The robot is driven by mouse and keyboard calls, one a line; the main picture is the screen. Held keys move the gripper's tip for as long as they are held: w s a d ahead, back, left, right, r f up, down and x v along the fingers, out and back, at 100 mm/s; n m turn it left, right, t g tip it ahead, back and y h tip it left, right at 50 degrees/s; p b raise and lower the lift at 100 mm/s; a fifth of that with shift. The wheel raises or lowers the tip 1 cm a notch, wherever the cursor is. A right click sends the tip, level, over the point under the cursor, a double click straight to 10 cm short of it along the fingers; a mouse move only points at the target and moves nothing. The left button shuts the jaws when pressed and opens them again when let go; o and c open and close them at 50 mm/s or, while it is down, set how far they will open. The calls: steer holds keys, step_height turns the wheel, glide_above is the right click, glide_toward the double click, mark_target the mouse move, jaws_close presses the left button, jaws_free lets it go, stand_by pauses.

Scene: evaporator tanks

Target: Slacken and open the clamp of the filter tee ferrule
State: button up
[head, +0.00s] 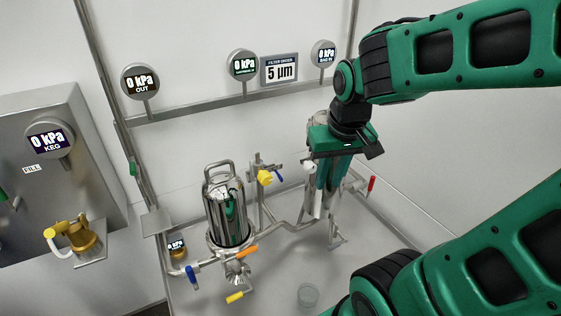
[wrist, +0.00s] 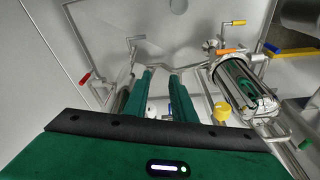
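My gripper (head: 326,186) points down in front of a steel upright assembly at the right of the bench in the head view. In the wrist view its two green fingers (wrist: 159,74) are apart, with no object seen held between them. A pale upright part (head: 317,204) stands beside the fingers, and steel pipe (head: 335,232) shows below them. The gripper hides much of this assembly. I cannot make out the ferrule clamp or tell whether it is open or shut.
A steel canister (head: 228,213) with a top handle stands left of my gripper, also in the wrist view (wrist: 240,88). Yellow (head: 264,177), orange (head: 247,251), blue (head: 191,273) and red (head: 371,184) valve handles stick out. Gauges (head: 242,64) read 0 kPa.

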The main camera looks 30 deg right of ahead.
steer(key=w+a+r+t, duration=0.1)
steer(key=w+a, duration=0.4)
steer(key=w, duration=0.4)
steer(key=w+d+f+m+g, duration=0.15)
steer(key=w+d+m, duration=0.25)
steer(key=w+m, duration=0.65)
steer(key=w+d+f+m+g, duration=0.2)
steer(key=w+d+f+m, duration=0.25)
steer(key=w, duration=0.65)
steer(key=shift+y, duration=0.3)
steer(key=f, duration=1)
steer(key=shift+s+d+f, duration=0.1)
steer(key=shift+s+f, duration=0.1)
steer(key=shift+f, duration=0.2)
steer(key=shift+c, duration=0.2)
jaws_close()
steer(key=shift+w+r, duration=0.1)
